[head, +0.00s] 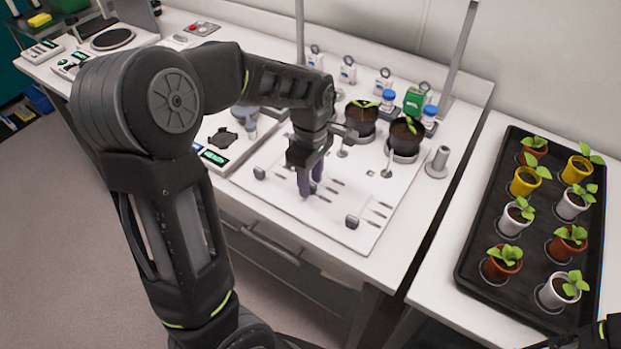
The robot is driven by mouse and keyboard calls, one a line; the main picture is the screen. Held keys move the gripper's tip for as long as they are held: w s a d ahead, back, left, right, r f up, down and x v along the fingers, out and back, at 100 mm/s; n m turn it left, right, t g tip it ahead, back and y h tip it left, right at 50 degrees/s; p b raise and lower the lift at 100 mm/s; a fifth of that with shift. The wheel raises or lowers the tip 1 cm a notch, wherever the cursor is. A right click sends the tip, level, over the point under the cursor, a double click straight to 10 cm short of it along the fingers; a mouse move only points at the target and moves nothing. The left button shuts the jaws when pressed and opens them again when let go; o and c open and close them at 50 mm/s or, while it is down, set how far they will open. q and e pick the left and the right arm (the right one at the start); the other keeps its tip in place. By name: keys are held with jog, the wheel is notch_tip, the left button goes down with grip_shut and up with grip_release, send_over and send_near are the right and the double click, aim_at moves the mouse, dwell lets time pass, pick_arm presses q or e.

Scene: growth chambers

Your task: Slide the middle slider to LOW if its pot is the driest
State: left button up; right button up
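A white panel (345,236) lies on the bench with several slots in it. A grey slider knob (259,173) sits at its left and another grey knob (352,221) at its front right. The middle slider's knob is hidden by my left gripper (311,190), which points down at the panel's middle. Its fingers are close together; whether they hold the knob does not show. Two dark pots with seedlings, one at the back (361,120) and one at the right (404,140), stand behind the panel. A third pot is not visible, and my arm covers that area. My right gripper is out of view.
Small white tags and blue-capped bottles (388,98) stand behind the pots. A grey cylinder (438,160) stands right of them. A black tray (470,265) with several potted seedlings is on the right table. Devices with green displays (214,157) sit to the left.

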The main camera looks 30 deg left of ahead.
pick_arm(q)
notch_tip(320, 180, up, 8)
jog(key=shift+f, duration=0.1)
dwell(0.6)
dwell(0.3)
